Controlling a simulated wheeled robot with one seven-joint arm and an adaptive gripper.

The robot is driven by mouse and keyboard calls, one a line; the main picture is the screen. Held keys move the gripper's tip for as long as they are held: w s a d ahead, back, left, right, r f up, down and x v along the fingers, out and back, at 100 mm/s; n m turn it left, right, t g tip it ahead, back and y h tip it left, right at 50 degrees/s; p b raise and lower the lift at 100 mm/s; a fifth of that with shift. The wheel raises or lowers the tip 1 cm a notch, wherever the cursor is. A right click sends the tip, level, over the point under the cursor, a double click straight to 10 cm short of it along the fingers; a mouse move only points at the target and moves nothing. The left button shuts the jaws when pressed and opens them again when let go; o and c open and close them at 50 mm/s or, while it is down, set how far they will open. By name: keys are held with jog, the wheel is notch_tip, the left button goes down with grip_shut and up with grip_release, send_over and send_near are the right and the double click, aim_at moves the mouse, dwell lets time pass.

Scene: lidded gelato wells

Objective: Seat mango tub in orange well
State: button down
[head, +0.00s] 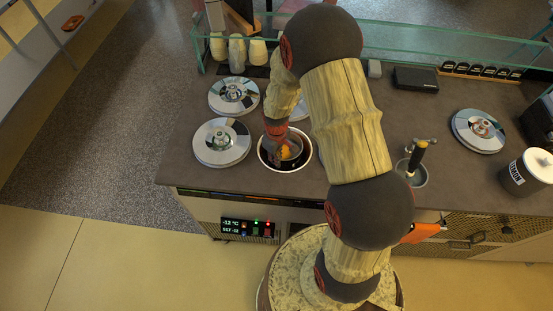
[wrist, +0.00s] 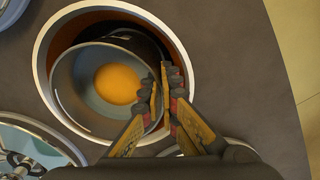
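The mango tub (wrist: 88,104) is a round metal tub with a yellow-orange mass inside. In the wrist view it sits over the opening of a well with a pale rim (wrist: 42,62) and an orange-brown inner wall. The tub is off-centre in the opening, toward the lower left, leaving a dark gap at upper right. My gripper (wrist: 163,88) is closed on the tub's right wall, one finger inside and one outside. In the head view the well (head: 264,161) is at the counter's front, with my gripper (head: 282,146) above it. How deep the tub sits is unclear.
Round shiny lids cover spots to the left (head: 222,143), behind (head: 234,96) and far right (head: 478,131). A glass guard (head: 420,48) runs along the back.

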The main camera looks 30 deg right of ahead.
jog(key=shift+w+f, duration=0.1)
dwell(0.4)
jog(key=shift+f+b, duration=1.3)
jog(key=shift+f, duration=0.35)
jog(key=c, duration=2.3)
grip_release()
jog(key=shift+c, duration=0.2)
jog(key=shift+o, duration=1)
jog(key=o, duration=0.3)
jog(key=shift+r+p, duration=2.95)
jog(key=shift+r, duration=1.55)
